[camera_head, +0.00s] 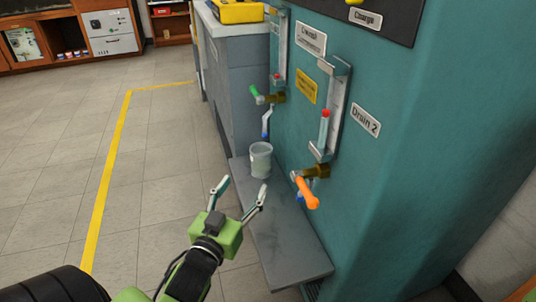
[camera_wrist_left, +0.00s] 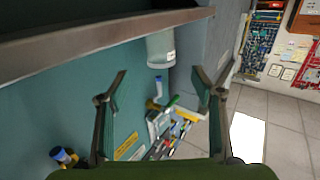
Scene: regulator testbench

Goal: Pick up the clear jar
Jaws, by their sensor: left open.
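The clear jar (camera_head: 261,160) stands upright on a grey metal shelf (camera_head: 286,240) at the foot of the teal testbench. My left gripper (camera_head: 242,188) is open and empty, with its two fingers spread, just in front of the jar on the near side and apart from it. The left wrist view is turned upside down. There the jar (camera_wrist_left: 160,50) shows beyond and between the fingertips of my left gripper (camera_wrist_left: 160,76), below the shelf edge (camera_wrist_left: 100,38). My right gripper is not in view.
An orange valve handle (camera_head: 307,193) sticks out over the shelf, right of the jar. A green-handled valve (camera_head: 257,94) and a blue-tipped lever (camera_head: 266,122) are above and behind it. A grey cabinet (camera_head: 235,80) stands at the back. The floor left of the shelf is clear.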

